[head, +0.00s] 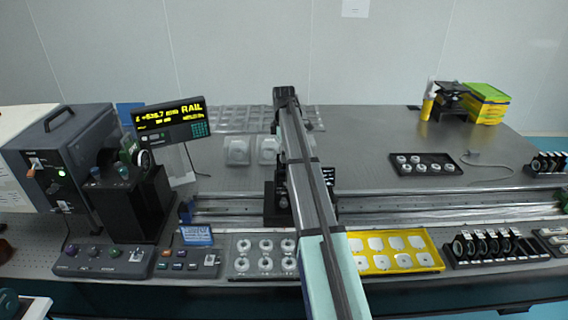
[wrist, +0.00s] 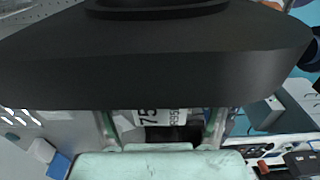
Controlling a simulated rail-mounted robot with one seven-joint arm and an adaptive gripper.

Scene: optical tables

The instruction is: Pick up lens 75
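In the wrist view, a white label reading 75 (wrist: 158,117) shows between the two greenish fingers of my gripper (wrist: 160,128). Dark material lies just below the label. The fingers stand apart, one on each side; I cannot tell whether they touch the labelled part. A large black shape fills the top of this view and hides most of what is beyond. In the head view my arm crosses the middle and my gripper cannot be made out. A rack of black round lens mounts (head: 493,247) stands at the front right; their labels are too small to read.
A rail (head: 400,210) runs along the table, with a dark carriage (head: 276,203) partly behind my arm. A yellow tray (head: 430,262) and a grey tray (head: 240,268) lie in front. Instruments stand at left. A black tray (head: 426,173) lies behind, with free tabletop around it.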

